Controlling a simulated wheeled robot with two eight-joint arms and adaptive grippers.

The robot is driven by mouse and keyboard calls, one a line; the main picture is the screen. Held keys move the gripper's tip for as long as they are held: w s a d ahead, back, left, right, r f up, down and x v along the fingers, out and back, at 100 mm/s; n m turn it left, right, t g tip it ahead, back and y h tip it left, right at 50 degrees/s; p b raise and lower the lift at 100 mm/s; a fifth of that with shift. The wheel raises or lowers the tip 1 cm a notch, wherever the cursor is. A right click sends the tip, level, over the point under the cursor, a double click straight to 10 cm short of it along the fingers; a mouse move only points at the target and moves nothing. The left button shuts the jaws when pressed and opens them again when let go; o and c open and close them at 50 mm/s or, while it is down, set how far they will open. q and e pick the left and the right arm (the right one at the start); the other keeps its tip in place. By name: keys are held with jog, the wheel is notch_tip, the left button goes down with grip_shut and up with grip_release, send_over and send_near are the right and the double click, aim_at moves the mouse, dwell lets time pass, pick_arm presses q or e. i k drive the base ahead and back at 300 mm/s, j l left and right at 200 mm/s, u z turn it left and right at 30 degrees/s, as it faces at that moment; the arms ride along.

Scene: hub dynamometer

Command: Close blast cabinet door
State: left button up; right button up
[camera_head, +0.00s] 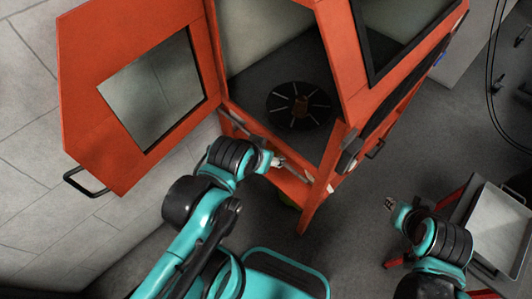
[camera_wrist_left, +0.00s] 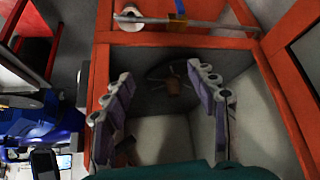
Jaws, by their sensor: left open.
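The orange blast cabinet (camera_head: 340,50) stands at the top middle of the head view, its front opening uncovered. Its door (camera_head: 90,110), orange with a grey window (camera_head: 155,90), is swung wide open to the left. The black door handle (camera_head: 85,184) is on the door's lower left edge. My left gripper (camera_head: 275,162) is open and empty in front of the opening's lower edge, well right of the handle. In the left wrist view its spread fingers (camera_wrist_left: 162,98) frame the dark cabinet interior. My right gripper (camera_head: 391,204) is at lower right, away from the door; its jaws are too small to read.
A dark round turntable (camera_head: 299,104) with a brown piece on it is inside the cabinet. A grey tray (camera_head: 499,230) on a red stand is at the right, near my right arm. Tiled floor is open below and left of the door.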

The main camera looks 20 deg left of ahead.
aim_at(96, 39)
jog(key=u, duration=1.8)
jog(key=i+j+u, duration=0.35)
jog(key=j+u, duration=0.15)
jog(key=j, duration=0.15)
